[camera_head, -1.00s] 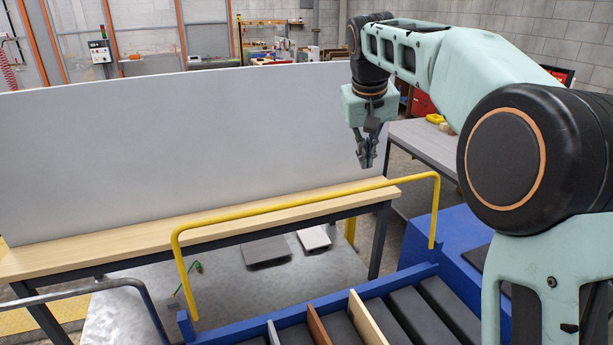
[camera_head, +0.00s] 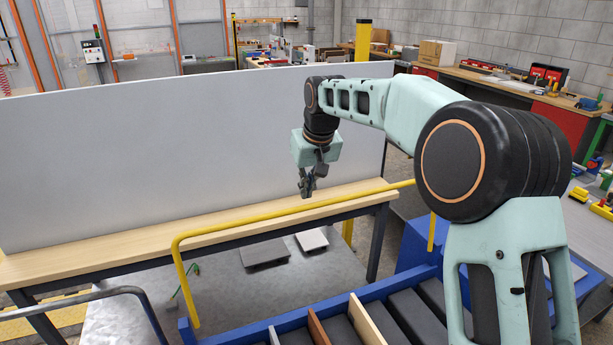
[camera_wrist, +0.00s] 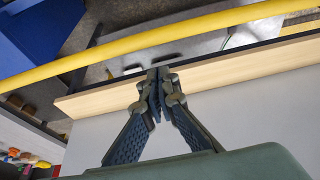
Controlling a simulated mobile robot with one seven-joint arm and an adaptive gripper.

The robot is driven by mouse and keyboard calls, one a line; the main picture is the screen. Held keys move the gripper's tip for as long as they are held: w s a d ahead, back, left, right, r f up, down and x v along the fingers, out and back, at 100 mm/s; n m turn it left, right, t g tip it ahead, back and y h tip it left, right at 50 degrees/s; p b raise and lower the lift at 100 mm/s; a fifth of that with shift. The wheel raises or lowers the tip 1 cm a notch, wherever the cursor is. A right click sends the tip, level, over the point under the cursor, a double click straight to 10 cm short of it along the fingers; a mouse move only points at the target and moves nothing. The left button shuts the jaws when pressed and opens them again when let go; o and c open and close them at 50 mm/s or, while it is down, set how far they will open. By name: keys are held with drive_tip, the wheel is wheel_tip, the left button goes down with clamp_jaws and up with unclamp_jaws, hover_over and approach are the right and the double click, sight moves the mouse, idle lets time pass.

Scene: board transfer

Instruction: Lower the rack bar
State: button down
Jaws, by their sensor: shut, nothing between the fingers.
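The yellow rack bar (camera_head: 290,212) stands raised on its two yellow uprights at the front of the blue rack (camera_head: 300,318). It crosses the wrist view as a yellow tube (camera_wrist: 150,42). My gripper (camera_head: 306,192) is shut and empty. In the head view it hangs over the wooden table, close to the bar and on its far side. In the wrist view my gripper's fingertips (camera_wrist: 158,72) are together, apart from the bar. The bar's right end is partly hidden behind my arm in the head view.
A large grey board (camera_head: 180,160) stands upright on the wooden table (camera_head: 110,251) behind the bar. Boards and dark slots fill the blue rack. A workbench (camera_head: 510,88) stands at the back right.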

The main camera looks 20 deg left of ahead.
drive_tip(key=shift+s+d+r, duration=0.1)
drive_tip(key=shift+s+d, duration=0.35)
drive_tip(key=shift+s, duration=0.2)
drive_tip(key=shift+s+d, duration=0.45)
drive_tip(key=shift+s, duration=0.15)
drive_tip(key=shift+s+d, duration=0.1)
